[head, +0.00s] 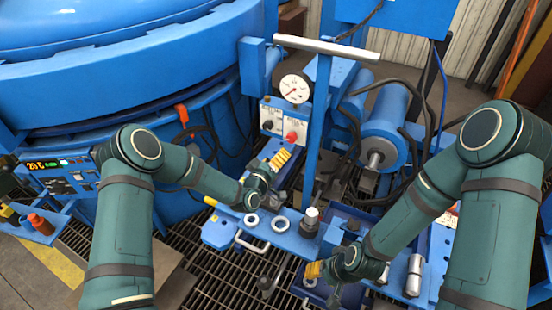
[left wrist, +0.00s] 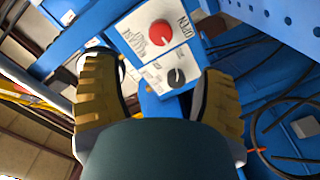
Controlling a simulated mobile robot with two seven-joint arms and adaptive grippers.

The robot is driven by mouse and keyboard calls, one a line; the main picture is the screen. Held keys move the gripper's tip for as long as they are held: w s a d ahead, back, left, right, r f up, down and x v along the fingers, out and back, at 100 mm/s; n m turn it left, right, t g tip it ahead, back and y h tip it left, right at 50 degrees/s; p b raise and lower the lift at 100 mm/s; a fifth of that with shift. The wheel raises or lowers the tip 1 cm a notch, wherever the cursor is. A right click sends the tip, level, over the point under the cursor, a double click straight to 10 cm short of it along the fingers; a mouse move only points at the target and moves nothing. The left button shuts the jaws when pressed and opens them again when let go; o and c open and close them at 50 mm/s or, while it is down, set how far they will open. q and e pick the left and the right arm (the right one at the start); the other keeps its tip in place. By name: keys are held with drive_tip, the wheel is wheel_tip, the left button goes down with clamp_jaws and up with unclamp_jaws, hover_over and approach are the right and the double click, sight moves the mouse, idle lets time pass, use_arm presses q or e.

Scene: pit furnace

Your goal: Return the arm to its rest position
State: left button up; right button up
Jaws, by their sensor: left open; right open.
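My left arm (head: 125,235) comes in from the left and reaches over the bench. My left gripper (head: 280,160) has yellow ribbed fingers and is in front of a white control panel with a red knob (head: 291,136). In the left wrist view its two fingers stand wide apart with nothing between them, and the panel's red knob (left wrist: 159,32) and black knob (left wrist: 176,77) show beyond. Whether it touches the panel cannot be told. My right arm (head: 490,230) reaches in from the right. My right gripper (head: 314,271) is open, low over the bench's front; no held thing shows.
The large blue round furnace (head: 120,60) fills the upper left. A blue fixture with two metal rings (head: 280,224) lies between the grippers. Black hoses hang at right.

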idle(0.3)
use_arm(q)
drive_tip(key=s+a+f+m+g+y, duration=0.1)
drive_tip(key=s+f+g, duration=0.2)
drive_tip(key=s, duration=0.8)
drive_tip(key=s+a+f+m+g+y, duration=0.1)
drive_tip(key=s+f+g, duration=0.3)
drive_tip(key=s, duration=0.7)
drive_tip(key=s+a+f+m+g+y, duration=0.1)
drive_tip(key=s+a+f+g, duration=0.2)
drive_tip(key=s+g, duration=0.4)
drive_tip(key=s, duration=0.4)
drive_tip(key=shift+a+f+m, duration=0.15)
drive_tip(key=shift+a+m, duration=0.05)
drive_tip(key=shift+m, duration=0.2)
